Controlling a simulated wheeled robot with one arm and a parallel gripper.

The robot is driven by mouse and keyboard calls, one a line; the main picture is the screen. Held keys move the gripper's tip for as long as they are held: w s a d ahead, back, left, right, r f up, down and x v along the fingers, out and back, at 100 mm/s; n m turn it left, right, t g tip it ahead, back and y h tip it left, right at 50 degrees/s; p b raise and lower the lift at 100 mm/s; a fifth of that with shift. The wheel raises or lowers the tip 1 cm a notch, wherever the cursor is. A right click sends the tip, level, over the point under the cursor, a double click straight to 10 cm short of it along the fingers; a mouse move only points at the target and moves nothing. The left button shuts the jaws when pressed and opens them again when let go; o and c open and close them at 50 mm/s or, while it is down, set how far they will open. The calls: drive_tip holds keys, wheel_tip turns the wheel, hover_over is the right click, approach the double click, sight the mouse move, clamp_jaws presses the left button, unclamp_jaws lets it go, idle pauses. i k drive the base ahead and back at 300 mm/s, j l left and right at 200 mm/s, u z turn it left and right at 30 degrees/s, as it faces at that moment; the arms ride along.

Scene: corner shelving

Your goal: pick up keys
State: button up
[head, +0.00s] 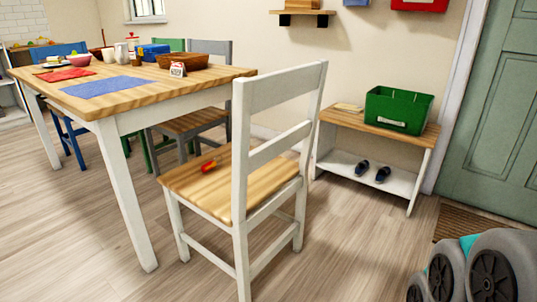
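I cannot make out keys for certain. A small red-orange object (208,166) lies on the wooden seat of the white chair (240,180); it is too small to tell what it is. A small flat light item (349,107) lies on the bench left of the green crate, also unclear. My gripper is not in view; only grey rounded parts of my arm show at the bottom right.
A wooden table (180,80) with blue and red mats, a basket and dishes stands left. A bench (375,130) holds a green crate (398,108), with dark slippers (372,172) below. A green door (505,120) is at right. Floor right of the chair is clear.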

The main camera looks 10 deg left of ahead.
sight(210, 166)
drive_tip(key=u, duration=1.1)
